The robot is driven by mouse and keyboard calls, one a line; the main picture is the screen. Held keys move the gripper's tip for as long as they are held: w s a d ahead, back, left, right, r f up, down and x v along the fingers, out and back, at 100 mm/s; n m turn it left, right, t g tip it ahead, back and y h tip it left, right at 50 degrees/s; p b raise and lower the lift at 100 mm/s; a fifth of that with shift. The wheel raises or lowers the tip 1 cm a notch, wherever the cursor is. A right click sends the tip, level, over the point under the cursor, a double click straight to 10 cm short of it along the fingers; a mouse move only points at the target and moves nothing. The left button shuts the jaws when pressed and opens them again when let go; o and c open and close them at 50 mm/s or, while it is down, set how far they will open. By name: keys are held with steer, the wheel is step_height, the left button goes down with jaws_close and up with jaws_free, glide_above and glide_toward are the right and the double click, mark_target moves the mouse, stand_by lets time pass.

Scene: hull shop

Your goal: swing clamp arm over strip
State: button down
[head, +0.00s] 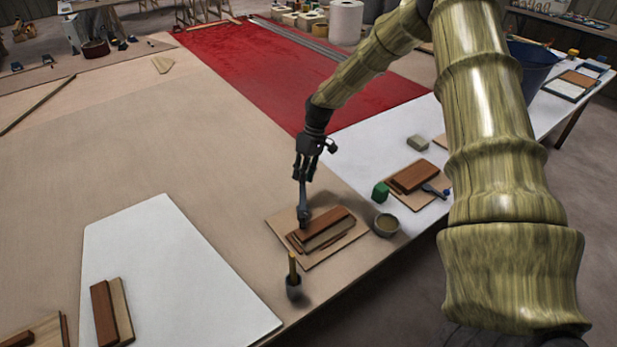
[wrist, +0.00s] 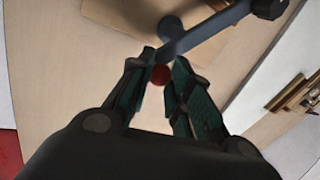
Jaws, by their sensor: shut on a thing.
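My gripper (head: 303,178) points down at the left end of a stack of wooden strips (head: 325,228), red-brown over paler wood, on a thin square board (head: 352,242). In the wrist view its fingers (wrist: 160,62) are closed around a small red knob (wrist: 160,75). A grey clamp arm (wrist: 205,32) runs from beside the fingertips to the upper right and ends in a dark round pad (wrist: 268,8). A round grey post (wrist: 171,27) shows beside the arm. In the head view the clamp (head: 303,212) is small and dark; whether its arm lies over the strip is unclear.
A brush in a dark pot (head: 293,285) stands in front of the board. A white sheet (head: 165,270) lies left.

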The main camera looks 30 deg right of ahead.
steer(key=shift+w+a+n+g+h+b, duration=0.25)
steer(key=shift+a+n, duration=0.3)
steer(key=shift+n, duration=0.55)
steer(key=shift+w+a+n+g+h+b, duration=0.15)
steer(key=shift+a+n+g, duration=0.3)
steer(key=shift+n, duration=0.65)
steer(key=shift+w+a+n+g+h+b, duration=0.1)
steer(key=shift+w+a+n+g+h, duration=0.1)
steer(key=shift+a+n, duration=0.65)
steer(key=shift+d+n, duration=0.25)
steer(key=shift+n, duration=0.1)
steer(key=c, duration=1.3)
jaws_free()
steer(key=shift+r, duration=0.1)
steer(key=v, duration=1.1)
steer(key=shift+w+d+r, duration=0.1)
steer(key=shift+w+r, duration=0.05)
steer(key=shift+r, duration=0.2)
